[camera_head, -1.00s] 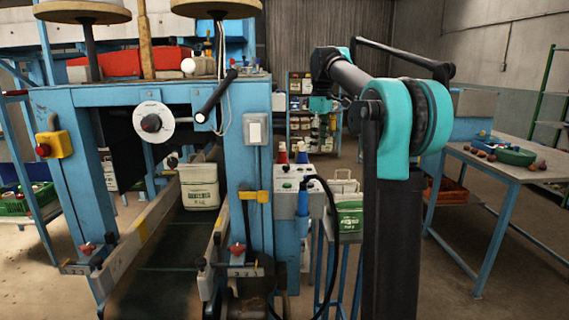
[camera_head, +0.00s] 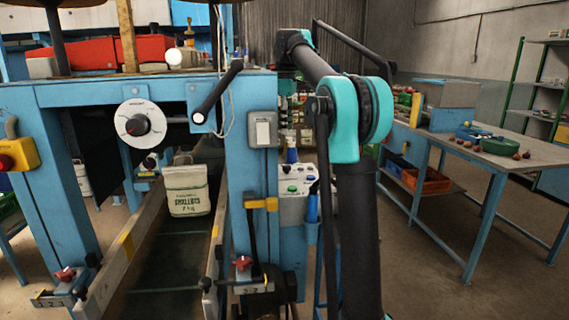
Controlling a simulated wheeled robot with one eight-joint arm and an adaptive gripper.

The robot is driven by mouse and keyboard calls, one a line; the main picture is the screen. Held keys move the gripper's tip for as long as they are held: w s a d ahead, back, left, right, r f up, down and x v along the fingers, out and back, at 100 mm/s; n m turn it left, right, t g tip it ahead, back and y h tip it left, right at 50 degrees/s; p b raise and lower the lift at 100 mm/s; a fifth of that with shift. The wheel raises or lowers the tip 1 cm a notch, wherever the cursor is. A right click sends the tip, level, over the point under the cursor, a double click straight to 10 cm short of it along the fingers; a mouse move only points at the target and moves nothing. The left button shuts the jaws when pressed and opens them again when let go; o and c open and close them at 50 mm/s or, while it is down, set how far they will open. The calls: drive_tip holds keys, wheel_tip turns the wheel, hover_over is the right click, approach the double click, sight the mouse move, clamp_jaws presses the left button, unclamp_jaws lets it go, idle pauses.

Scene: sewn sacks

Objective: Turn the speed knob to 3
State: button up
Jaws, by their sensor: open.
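A round white dial (camera_head: 132,110) with a dark knob (camera_head: 138,125) at its middle is on the blue machine frame, left of centre. A red mark shows on the knob, but the dial's lettering and numbers are too small to read. A smaller dark knob (camera_head: 150,162) sits just below it. I cannot tell from the lettering which is the speed knob. My gripper is not in view, and nothing of mine touches the dial.
A black handle (camera_head: 217,93) juts out right of the dial. A labelled sack (camera_head: 187,190) stands on the conveyor (camera_head: 160,270). A control box (camera_head: 295,188) with a green button is beside the frame. A table (camera_head: 490,168) stands at right, with clear floor before it.

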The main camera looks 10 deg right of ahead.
sight(287, 166)
wheel_tip(287, 166, down, 14)
drive_tip(key=shift+f, duration=0.15)
idle(0.3)
clamp_jaws()
